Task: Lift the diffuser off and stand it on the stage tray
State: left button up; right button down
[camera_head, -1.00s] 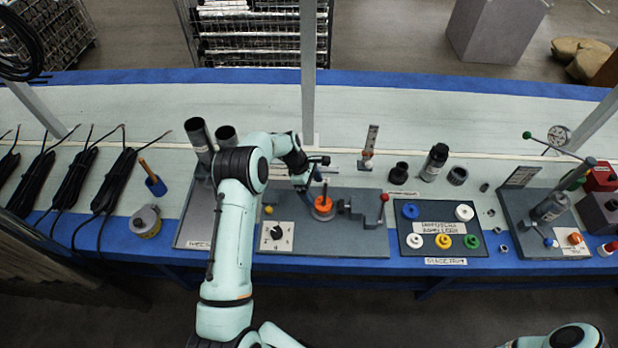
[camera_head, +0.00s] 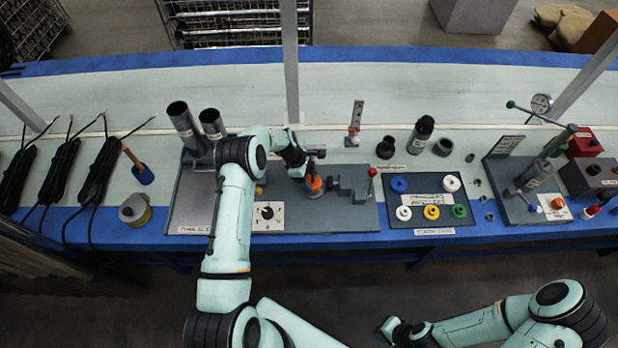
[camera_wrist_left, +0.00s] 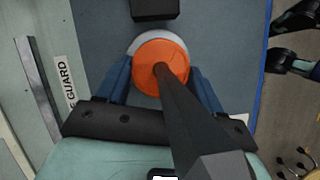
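The orange diffuser (camera_head: 315,188) sits on the grey fixture plate (camera_head: 345,215). In the left wrist view the diffuser (camera_wrist_left: 152,78) is a round orange disc on a pale ring, with a dark rod (camera_wrist_left: 178,100) rising from it. My left gripper (camera_head: 308,180) is low at the diffuser. Its blue fingers (camera_wrist_left: 160,82) are spread on either side of the disc; firm contact cannot be made out.
A clamp with a red-knobbed lever (camera_head: 371,185) stands just right of the diffuser. A dial block (camera_head: 267,216) lies to its left. Black cylindrical parts (camera_head: 421,135) stand behind the stage tray. A press-like stand (camera_head: 535,180) is further right.

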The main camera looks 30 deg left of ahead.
aim_at(309, 180)
pick_arm(q)
jog(key=o, duration=0.4)
jog(key=c, duration=0.8)
jog(key=shift+o, duration=0.2)
jog(key=shift+r, duration=0.75)
pick_arm(e)
jog(key=shift+w+r, duration=0.3)
